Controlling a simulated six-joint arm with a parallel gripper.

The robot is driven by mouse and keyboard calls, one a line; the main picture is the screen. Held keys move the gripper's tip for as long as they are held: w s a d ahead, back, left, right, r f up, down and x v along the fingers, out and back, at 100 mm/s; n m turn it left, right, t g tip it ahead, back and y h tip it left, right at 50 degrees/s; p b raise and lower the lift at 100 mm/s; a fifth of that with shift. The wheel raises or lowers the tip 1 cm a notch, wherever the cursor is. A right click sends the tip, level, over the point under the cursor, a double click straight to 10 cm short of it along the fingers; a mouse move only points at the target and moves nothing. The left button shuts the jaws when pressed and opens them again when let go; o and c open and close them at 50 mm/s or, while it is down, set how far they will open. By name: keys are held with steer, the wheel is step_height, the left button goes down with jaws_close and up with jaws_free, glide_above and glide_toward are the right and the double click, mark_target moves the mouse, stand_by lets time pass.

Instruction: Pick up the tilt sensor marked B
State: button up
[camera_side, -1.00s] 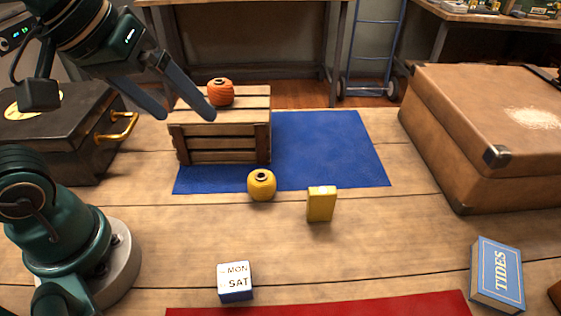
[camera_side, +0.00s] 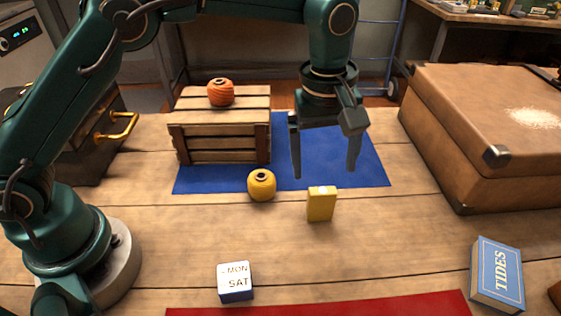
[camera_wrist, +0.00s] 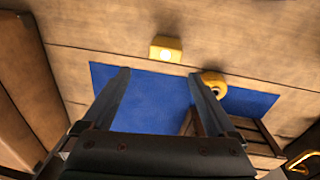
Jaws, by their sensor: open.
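A small upright yellow box (camera_side: 321,206) with a pale round spot on top stands on the wooden table, just in front of the blue mat. It looks like the tilt sensor, but I can read no letter B on it. It also shows in the wrist view (camera_wrist: 160,55), beyond the fingertips. My gripper (camera_side: 324,172) points down, open and empty, above the blue mat. It appears just behind and above the yellow box, not touching it.
A yellow spool (camera_side: 261,186) stands left of the box. A wooden crate (camera_side: 220,143) bears an orange spool (camera_side: 221,92). A brown suitcase (camera_side: 460,150) is at right. A day block (camera_side: 235,281), a TIDES book (camera_side: 497,273) and a red cloth (camera_side: 330,308) lie nearer.

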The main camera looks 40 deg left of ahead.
mark_target(323, 190)
steer(key=shift+g, duration=0.5)
steer(key=f, duration=0.1)
steer(key=s+d+f, duration=0.1)
steer(key=f, duration=0.2)
steer(key=shift+s+d+f, duration=0.15)
steer(key=shift+s+f, duration=0.1)
steer(key=shift+f, duration=2.2)
steer(key=shift+c, duration=0.3)
jaws_close()
steer(key=shift+r, duration=0.1)
